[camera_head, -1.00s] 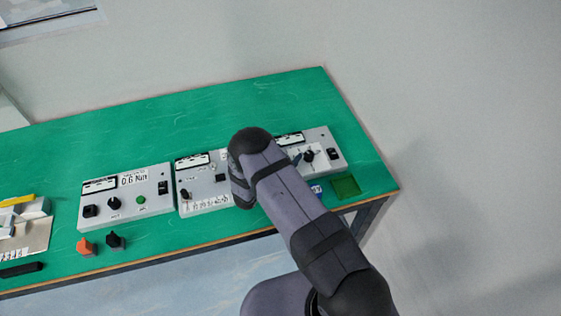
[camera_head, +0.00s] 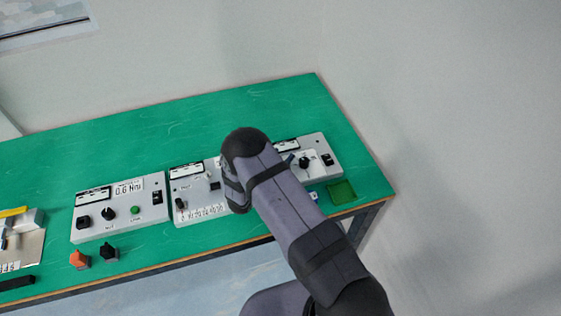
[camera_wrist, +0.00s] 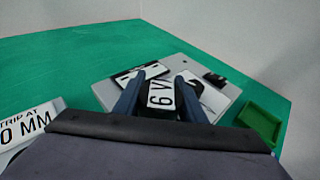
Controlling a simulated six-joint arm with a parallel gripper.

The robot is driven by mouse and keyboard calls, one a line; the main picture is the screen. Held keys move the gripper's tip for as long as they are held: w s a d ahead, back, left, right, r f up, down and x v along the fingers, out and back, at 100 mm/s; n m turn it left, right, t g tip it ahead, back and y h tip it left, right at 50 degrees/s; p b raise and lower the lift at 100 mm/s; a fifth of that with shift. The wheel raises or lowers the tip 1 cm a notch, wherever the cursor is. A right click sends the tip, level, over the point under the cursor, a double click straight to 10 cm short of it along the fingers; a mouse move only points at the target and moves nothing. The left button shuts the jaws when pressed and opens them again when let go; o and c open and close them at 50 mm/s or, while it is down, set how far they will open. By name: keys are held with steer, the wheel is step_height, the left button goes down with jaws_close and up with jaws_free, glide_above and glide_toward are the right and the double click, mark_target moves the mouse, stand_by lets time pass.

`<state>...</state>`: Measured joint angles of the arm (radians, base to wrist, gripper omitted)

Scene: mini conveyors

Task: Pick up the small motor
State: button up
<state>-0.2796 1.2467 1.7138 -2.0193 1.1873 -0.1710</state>
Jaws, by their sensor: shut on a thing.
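My gripper (camera_wrist: 159,98) has its two blue-grey fingers on either side of a dark small motor with a white "6 V" label (camera_wrist: 160,94) in the wrist view. The fingers are shut on the motor. The motor is in front of a grey instrument box, and I cannot tell how far it is above it. In the head view my arm hides the gripper and most of the motor.
The right grey box (camera_head: 327,172) stands near the table's right end, with a green tray (camera_head: 341,191) beside it. A middle box (camera_head: 195,190) and a left box (camera_head: 120,212) stand along the green table (camera_head: 220,110). Orange (camera_head: 80,259) and black (camera_head: 109,251) pieces lie in front.

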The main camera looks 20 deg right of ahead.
step_height(320, 180, up, 8)
steer(key=b, duration=0.2)
stand_by(0.3)
steer(key=s+d+m+g+h, duration=0.1)
steer(key=s, duration=0.4)
steer(key=s+d+f+m+g+h, duration=0.1)
steer(key=s+m+g, duration=0.1)
steer(key=s, duration=0.3)
steer(key=s+d+f+m+g+h, duration=0.1)
steer(key=s+d+g, duration=0.1)
steer(key=s, duration=0.4)
steer(key=shift+f+m, duration=0.15)
steer(key=shift+m, duration=0.15)
steer(key=s+a+n+t+y, duration=0.1)
steer(key=s+a+n+t, duration=0.1)
steer(key=a, duration=0.8)
steer(key=shift+a+n+t+y, duration=0.2)
steer(key=shift+n+t+y, duration=0.2)
steer(key=shift+n+t, duration=0.3)
